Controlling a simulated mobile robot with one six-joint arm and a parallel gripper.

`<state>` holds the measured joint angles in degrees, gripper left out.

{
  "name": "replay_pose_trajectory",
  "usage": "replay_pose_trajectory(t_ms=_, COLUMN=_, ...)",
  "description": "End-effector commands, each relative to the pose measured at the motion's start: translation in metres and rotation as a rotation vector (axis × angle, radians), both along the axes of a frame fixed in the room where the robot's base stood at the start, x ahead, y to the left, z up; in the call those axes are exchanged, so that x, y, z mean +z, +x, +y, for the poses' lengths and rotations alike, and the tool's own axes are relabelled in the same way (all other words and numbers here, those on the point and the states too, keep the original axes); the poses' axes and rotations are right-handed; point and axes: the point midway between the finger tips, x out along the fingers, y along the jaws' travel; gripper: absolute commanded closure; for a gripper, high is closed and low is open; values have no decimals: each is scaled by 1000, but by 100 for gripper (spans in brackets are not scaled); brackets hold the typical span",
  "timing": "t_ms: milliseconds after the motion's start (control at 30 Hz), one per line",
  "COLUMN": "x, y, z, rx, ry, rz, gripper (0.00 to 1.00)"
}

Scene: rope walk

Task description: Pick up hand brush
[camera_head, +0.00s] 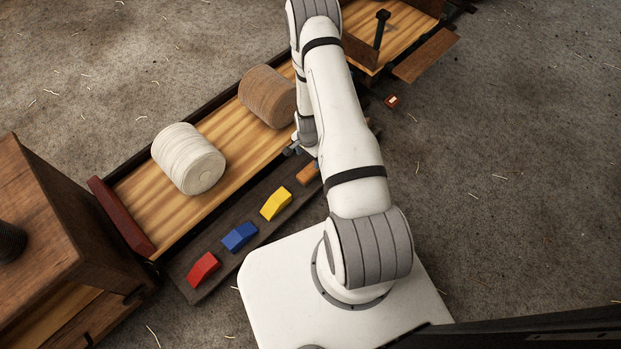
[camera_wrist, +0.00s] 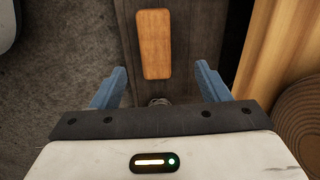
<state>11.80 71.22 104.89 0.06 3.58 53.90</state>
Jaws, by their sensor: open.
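A light orange-brown wooden block with rounded corners (camera_wrist: 154,44) lies on a dark board in the wrist view. It may be the back of the hand brush; no bristles show. In the head view this block (camera_head: 307,173) lies at the far end of the board, partly hidden by my arm. My gripper (camera_wrist: 160,68) is open above the board, its blue fingers apart on either side, with the block ahead of and between the fingertips. Nothing is held. In the head view my gripper (camera_head: 291,150) is mostly hidden behind my arm.
The dark board (camera_head: 218,268) also bears red (camera_head: 203,270), blue (camera_head: 239,236) and yellow (camera_head: 276,203) blocks. Beside it, a wooden bed (camera_head: 237,165) holds white (camera_head: 188,158) and brown (camera_head: 268,97) rope coils. A wooden cabinet (camera_head: 45,235) stands left. Floor is open at right.

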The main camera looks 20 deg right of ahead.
Motion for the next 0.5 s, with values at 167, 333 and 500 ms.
replay_pose_trajectory(t_ms=167, x=-35, y=-8, z=-1, rx=-32, ry=2, rz=6, gripper=31)
replay_pose_trajectory(t_ms=333, x=-54, y=-8, z=-2, rx=-34, ry=1, rz=6, gripper=31)
replay_pose_trajectory(t_ms=500, x=-68, y=-7, z=-3, rx=-33, ry=1, rz=5, gripper=31)
